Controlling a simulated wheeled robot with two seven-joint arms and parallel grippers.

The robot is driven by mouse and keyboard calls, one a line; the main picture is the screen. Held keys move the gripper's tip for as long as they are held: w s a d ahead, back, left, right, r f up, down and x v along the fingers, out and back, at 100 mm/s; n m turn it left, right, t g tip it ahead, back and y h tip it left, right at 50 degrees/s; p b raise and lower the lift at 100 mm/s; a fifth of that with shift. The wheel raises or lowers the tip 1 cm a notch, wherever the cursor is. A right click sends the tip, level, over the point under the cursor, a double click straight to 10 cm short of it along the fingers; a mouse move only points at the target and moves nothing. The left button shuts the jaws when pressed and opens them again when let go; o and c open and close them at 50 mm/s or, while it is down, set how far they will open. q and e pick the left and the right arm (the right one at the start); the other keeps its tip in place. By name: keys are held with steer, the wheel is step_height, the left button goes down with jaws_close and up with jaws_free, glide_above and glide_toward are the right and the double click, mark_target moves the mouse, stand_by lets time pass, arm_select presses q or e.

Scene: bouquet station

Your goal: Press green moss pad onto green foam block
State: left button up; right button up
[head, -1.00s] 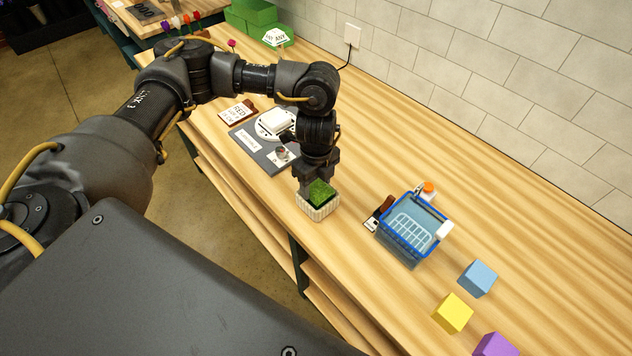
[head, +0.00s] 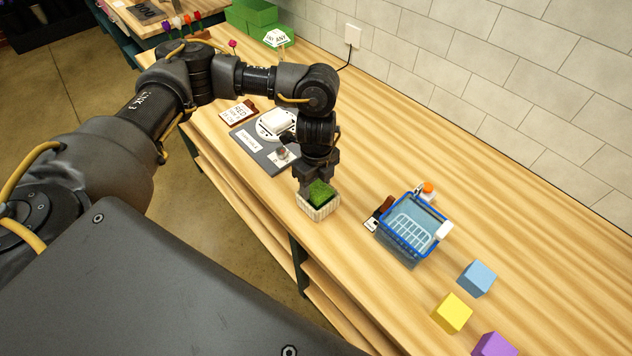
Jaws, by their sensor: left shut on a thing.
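My left gripper (head: 318,181) points straight down over a small white ribbed container (head: 319,212). It is shut on the green moss pad (head: 320,193), a dark green, rough-topped piece at the container's mouth. The fingertips are partly hidden behind the pad and the wrist. I cannot make out a separate green foam block under the pad; the container's inside is mostly covered. Whether the pad touches anything below it cannot be told from here. My right gripper is not in view.
A grey board (head: 262,148) with a white round piece lies behind the gripper. Green boxes (head: 252,15) stand at the far end.

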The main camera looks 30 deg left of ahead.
arm_select(q)
steer(key=shift+f, duration=0.1)
stand_by(0.3)
steer(key=o, duration=1.4)
steer(key=shift+o, duration=0.2)
steer(key=shift+r+p, duration=3)
steer(key=shift+p, duration=0.2)
